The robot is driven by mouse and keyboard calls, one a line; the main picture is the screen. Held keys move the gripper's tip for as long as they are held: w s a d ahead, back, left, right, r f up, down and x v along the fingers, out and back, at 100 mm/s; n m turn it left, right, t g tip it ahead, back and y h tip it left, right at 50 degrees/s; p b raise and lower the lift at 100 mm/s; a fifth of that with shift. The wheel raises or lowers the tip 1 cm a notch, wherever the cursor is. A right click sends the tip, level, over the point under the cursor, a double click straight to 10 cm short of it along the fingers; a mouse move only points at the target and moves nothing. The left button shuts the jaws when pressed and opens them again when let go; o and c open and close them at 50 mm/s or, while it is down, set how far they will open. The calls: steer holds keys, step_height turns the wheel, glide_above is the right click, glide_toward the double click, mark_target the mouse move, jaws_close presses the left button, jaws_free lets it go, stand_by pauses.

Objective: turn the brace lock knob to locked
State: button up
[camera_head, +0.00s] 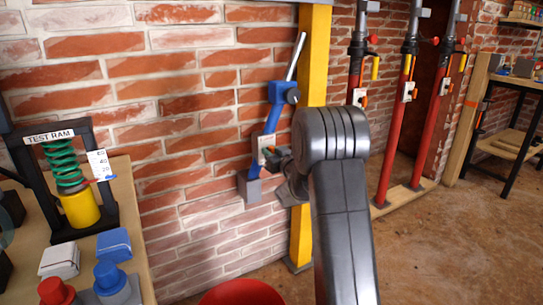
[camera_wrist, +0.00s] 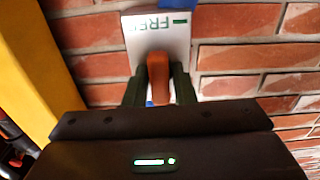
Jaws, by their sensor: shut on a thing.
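The orange lock knob (camera_wrist: 158,72) sits on a white plate (camera_wrist: 172,42) marked "FREE" with a green mark beside the word, in the wrist view. My gripper (camera_wrist: 159,88) is shut on the knob, with a dark finger on each side of it. Any other marking on the plate is hidden or out of frame. In the head view the blue brace (camera_head: 268,121) leans against the brick wall with a grey rod above, and my gripper (camera_head: 274,158) reaches its middle, partly hidden by my arm.
A yellow post (camera_head: 314,60) stands close to the right of the brace. Red props (camera_head: 395,130) stand further right. A table with a test ram (camera_head: 68,165) and red and blue knobs is at the left. A red round thing (camera_head: 243,292) is at the bottom.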

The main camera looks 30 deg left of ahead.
steer(key=o, duration=0.8)
steer(key=p+v, duration=0.3)
steer(key=v, duration=1.1)
steer(key=shift+a, duration=0.1)
steer(key=shift+a, duration=0.1)
steer(key=b+x, duration=0.3)
steer(key=x, duration=0.9)
steer(key=shift+w+a, duration=0.25)
steer(key=shift+a, duration=0.05)
steer(key=shift+w+a, duration=0.2)
steer(key=shift+a, duration=0.25)
